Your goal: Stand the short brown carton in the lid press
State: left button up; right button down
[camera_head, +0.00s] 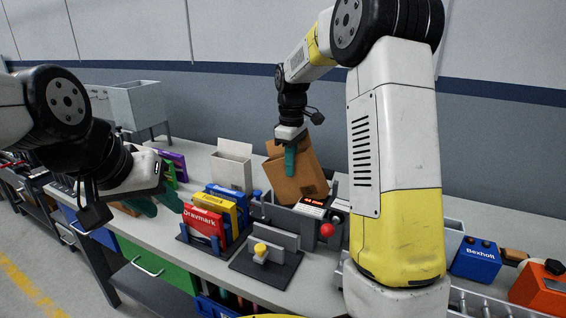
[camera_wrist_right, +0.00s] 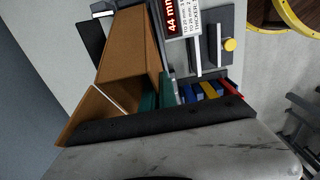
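The brown carton (camera_head: 296,178) has its top flaps up and leans slightly in the head view. It is at the back of a grey fixture (camera_head: 283,215) with a lit display and a red ball knob, which looks like the lid press. I cannot tell whether the carton's base rests in it. My right gripper (camera_head: 290,158) has its green fingers at the carton's upper left edge and appears closed on its wall. The carton (camera_wrist_right: 126,48) fills the left of the right wrist view beside the green fingers. My left gripper (camera_head: 157,204) is open and empty, left of the red box.
Red (camera_head: 203,221), yellow (camera_head: 216,206) and blue boxes stand in a rack. An open white carton (camera_head: 232,166) stands behind. A dark plate with a yellow knob (camera_head: 260,249) lies in front of the fixture. A blue Bexholt box (camera_head: 475,260) and an orange box (camera_head: 540,287) are at right.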

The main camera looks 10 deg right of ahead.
jog(key=shift+f, duration=3.6)
jog(key=c, duration=1.2)
grip_release()
jog(key=shift+r, duration=0.1)
notch_tip(320, 180, up, 8)
jog(key=shift+f, duration=0.1)
